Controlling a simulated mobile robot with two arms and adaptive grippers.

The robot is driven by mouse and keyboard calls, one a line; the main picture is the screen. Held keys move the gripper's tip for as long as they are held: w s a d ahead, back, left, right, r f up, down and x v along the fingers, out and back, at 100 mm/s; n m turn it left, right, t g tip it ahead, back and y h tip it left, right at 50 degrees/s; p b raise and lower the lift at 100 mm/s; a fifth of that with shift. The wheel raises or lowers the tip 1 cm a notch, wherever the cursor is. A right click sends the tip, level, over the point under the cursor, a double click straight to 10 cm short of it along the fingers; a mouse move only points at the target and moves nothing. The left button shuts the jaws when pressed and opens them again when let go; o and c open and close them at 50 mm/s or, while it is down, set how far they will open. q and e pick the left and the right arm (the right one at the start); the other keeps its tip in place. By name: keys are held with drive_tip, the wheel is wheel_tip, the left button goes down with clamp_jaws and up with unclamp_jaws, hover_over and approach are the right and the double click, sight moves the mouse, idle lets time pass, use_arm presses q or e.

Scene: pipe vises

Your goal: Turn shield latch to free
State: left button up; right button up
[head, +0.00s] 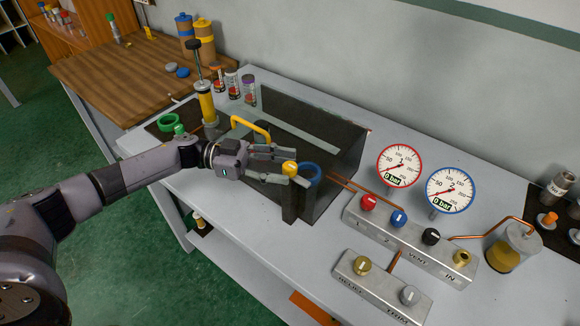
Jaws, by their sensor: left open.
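A dark see-through shield box (345,150) stands on the grey bench, with a yellow handle (252,126) on its left part. A small yellow knob with a pale mark (290,168), which looks like the shield latch, sits at the box's near corner. My left gripper (284,166) comes in from the left and is open. Its fingertips are at the yellow knob, one finger behind it and one in front. I cannot tell whether they touch it. A blue ring (310,173) is just right of the knob. The gripper partly hides the shield's near side.
Two gauges (399,165) and a valve block with coloured knobs (410,238) stand to the right. A yellow pump cylinder (207,105), a green ring (168,122) and several small cans (233,86) are behind the arm. The bench front edge is clear.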

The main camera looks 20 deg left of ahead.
use_arm(q)
drive_tip(key=a, duration=0.9)
drive_tip(key=shift+s+a, duration=0.35)
drive_tip(key=shift+s, duration=0.1)
